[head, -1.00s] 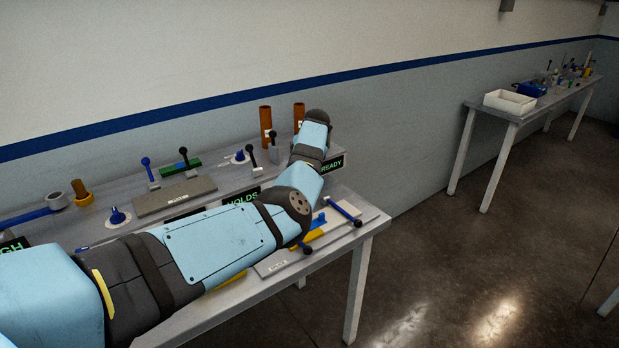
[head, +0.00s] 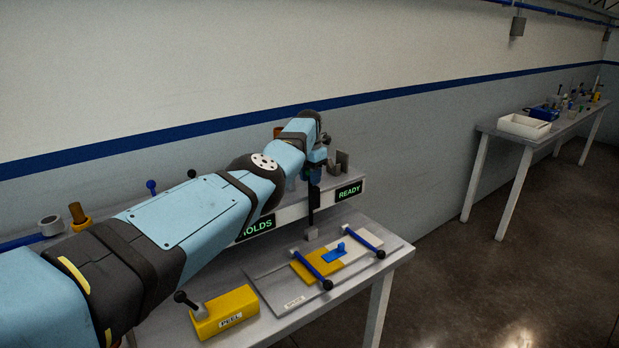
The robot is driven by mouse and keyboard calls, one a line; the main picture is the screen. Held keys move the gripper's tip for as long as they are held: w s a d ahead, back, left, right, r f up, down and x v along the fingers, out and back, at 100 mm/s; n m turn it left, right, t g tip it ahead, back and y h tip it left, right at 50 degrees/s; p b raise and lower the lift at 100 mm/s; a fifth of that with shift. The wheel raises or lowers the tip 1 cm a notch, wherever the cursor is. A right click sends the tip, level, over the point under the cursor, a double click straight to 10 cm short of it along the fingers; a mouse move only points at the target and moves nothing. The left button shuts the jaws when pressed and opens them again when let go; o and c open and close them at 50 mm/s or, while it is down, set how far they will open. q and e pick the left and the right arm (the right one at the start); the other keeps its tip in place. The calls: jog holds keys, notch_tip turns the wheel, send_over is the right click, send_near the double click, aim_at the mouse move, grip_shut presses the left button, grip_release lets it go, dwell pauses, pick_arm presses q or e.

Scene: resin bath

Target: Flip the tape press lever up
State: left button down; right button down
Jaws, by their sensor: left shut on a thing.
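The splice board (head: 262,271) is a grey plate on the near table, with a yellow pad, a white pad and two blue bars with black knobs lying across it. The fingertips are small and dark, so the exact grip is unclear. My right gripper is not in view.
A yellow box labelled PEEL (head: 226,312) with a black-knobbed lever stands front left of the board. A raised shelf edge carries a READY sign (head: 348,191). My left arm hides much of the shelf. A second table (head: 490,128) stands at the far right, with open floor between.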

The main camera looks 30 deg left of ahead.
pick_arm(q)
jog(key=shift+a, duration=0.1)
jog(key=c, duration=1.1)
grip_release()
jog(key=shift+a+f, duration=0.15)
jog(key=shift+r, duration=0.4)
jog(key=r, duration=0.8)
jog(key=r+b, duration=0.1)
jog(key=r, duration=0.4)
jog(key=shift+a+r, duration=0.1)
jog(key=shift+a, duration=0.15)
